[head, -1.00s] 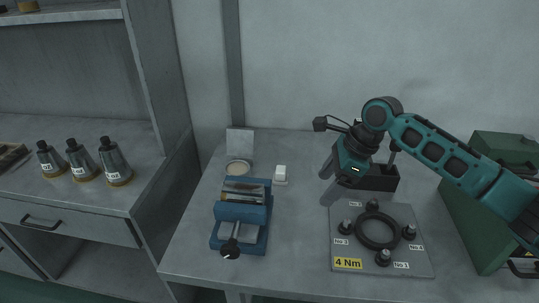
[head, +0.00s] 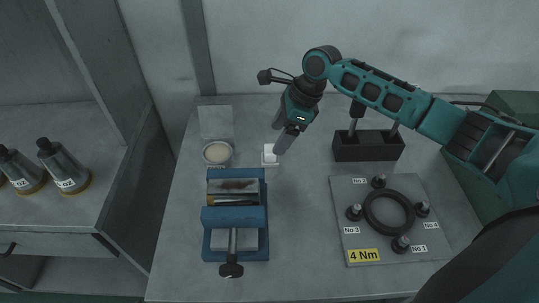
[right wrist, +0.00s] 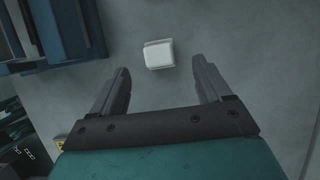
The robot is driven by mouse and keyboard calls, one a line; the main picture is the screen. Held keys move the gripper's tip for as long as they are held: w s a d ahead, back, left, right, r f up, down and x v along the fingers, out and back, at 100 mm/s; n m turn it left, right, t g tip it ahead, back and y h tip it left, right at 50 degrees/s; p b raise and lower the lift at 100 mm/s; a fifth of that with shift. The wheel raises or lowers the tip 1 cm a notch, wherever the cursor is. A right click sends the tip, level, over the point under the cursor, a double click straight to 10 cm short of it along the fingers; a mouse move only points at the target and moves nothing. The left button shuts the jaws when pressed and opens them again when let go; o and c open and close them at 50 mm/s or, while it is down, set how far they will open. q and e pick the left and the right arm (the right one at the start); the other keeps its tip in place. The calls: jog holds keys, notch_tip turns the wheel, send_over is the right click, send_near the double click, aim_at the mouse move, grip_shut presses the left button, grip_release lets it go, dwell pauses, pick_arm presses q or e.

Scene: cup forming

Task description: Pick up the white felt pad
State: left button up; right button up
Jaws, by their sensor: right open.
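The white felt pad (head: 269,151) is a small pale block on the grey table, right of the round cream-topped dish. In the right wrist view the white pad (right wrist: 159,54) lies beyond the fingertips, roughly centred between them. My right gripper (head: 282,140) is open and empty, just above and beside the pad, and its finger covers part of the pad in the head view. In the right wrist view the gripper (right wrist: 166,82) shows its two fingers wide apart. My left gripper is not seen.
A blue vise (head: 236,217) stands left of the pad, with the round dish (head: 217,153) behind it. A black box (head: 368,148) and a plate with a black ring (head: 389,209) are to the right. Table between vise and plate is clear.

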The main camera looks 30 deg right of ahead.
aim_at(270, 148)
jog(key=b+x, duration=0.1)
jog(key=x, duration=0.6)
jog(key=shift+s, duration=0.15)
jog(key=shift+c, duration=0.4)
jog(key=shift+c, duration=0.9)
jog(key=c, duration=0.9)
jog(key=shift+r, duration=0.1)
